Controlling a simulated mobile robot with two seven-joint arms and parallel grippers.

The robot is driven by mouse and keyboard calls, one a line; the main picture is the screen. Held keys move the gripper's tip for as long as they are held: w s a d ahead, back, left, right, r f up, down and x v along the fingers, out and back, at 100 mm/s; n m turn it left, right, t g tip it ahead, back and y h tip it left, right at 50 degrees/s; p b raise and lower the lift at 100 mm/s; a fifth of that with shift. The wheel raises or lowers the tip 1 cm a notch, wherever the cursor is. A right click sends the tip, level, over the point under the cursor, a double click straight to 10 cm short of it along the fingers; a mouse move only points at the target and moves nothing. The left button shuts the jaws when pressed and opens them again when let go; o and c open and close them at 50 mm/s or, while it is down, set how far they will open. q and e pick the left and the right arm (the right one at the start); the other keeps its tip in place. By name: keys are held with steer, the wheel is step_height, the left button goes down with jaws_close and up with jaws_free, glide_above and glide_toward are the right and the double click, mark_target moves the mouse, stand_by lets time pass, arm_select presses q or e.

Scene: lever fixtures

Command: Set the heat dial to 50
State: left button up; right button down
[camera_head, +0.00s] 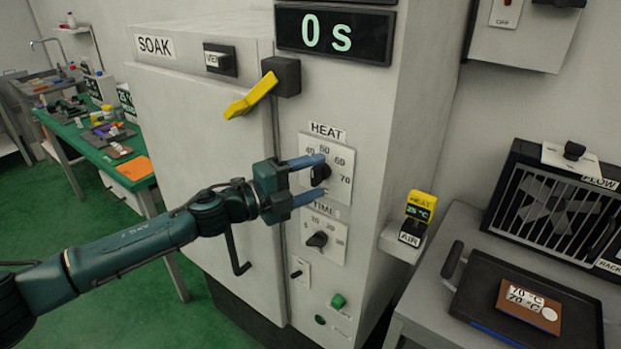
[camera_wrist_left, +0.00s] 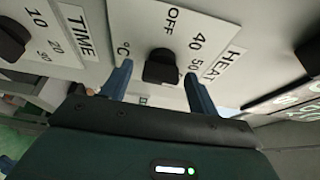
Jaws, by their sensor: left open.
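The heat dial (camera_head: 320,172) is a black knob on a white plate marked HEAT on the front of the grey SOAK cabinet. In the head view, 40, 50, 60 and 70 show around it. My left gripper (camera_head: 322,176) is open, with its blue fingers on either side of the knob, one above and one below. In the left wrist view the knob (camera_wrist_left: 160,67) lies between the two blue fingers (camera_wrist_left: 158,88), with a gap on each side. I cannot tell which number the knob points at. My right gripper is not in view.
The time dial (camera_head: 317,240) sits just below, and also shows in the left wrist view (camera_wrist_left: 12,42). A yellow lever (camera_head: 250,97) sticks out above my gripper. A display (camera_head: 335,35) reads 0 s. A black tray (camera_head: 525,300) lies on the side table.

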arm_select(q)
steer(key=b+v, duration=0.3)
steer(key=v, duration=1)
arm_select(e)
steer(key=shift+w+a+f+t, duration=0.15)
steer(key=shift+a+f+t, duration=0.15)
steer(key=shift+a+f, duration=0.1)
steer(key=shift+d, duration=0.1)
